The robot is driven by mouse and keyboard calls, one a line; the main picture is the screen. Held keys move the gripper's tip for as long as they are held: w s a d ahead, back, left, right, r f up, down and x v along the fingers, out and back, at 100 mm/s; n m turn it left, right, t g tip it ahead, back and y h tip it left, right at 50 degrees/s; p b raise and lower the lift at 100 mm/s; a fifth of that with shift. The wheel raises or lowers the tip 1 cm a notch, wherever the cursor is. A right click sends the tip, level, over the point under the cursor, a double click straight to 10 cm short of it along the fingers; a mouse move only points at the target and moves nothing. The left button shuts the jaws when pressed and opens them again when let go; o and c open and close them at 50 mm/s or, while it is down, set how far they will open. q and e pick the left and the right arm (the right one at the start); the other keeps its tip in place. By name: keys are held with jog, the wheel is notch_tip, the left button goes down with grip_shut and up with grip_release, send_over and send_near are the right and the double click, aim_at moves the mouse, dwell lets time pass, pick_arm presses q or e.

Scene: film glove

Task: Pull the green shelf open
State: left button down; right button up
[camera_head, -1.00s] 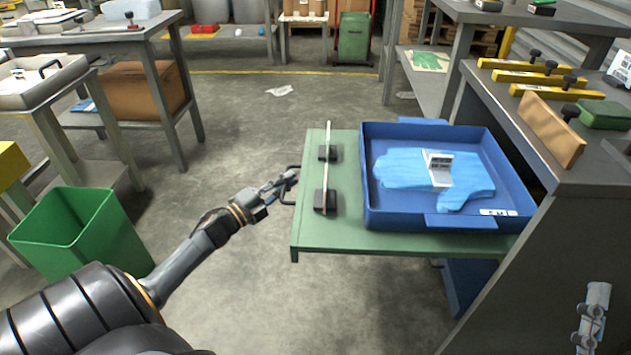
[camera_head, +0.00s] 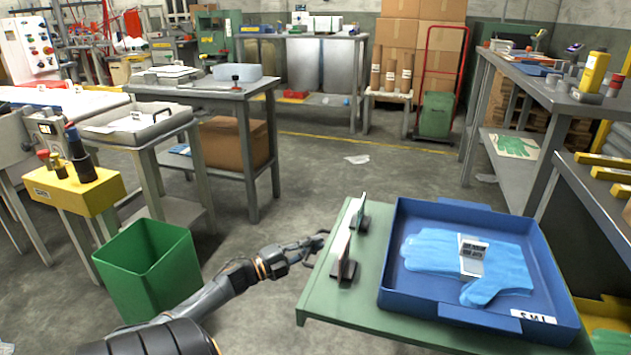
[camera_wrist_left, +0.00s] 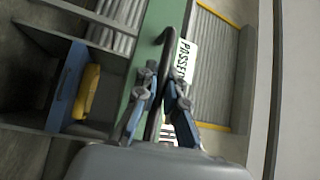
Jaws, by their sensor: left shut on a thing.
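The green shelf (camera_head: 372,318) stands pulled out from the grey workbench at the right, with a black handle on its left front edge. My left gripper (camera_head: 314,246) reaches in from the left and is shut on that handle. The left wrist view shows its fingers closed around the black handle (camera_wrist_left: 154,112) beside the green shelf front (camera_wrist_left: 152,50). On the shelf sits a blue tray (camera_head: 400,300) holding light blue gloves (camera_head: 432,250) with a white label. Two small upright plates on dark bases stand near the shelf's left edge. My right gripper is out of view.
A green bin (camera_head: 150,268) stands on the floor left of my left arm. A yellow block (camera_head: 75,188) with knobs is at the left. Tables and a cardboard box (camera_head: 232,142) stand behind. The floor beyond the shelf is mostly clear.

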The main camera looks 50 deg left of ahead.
pick_arm(q)
jog(key=shift+f, duration=0.1)
jog(key=c, duration=1.4)
grip_release()
jog(key=v, duration=1.2)
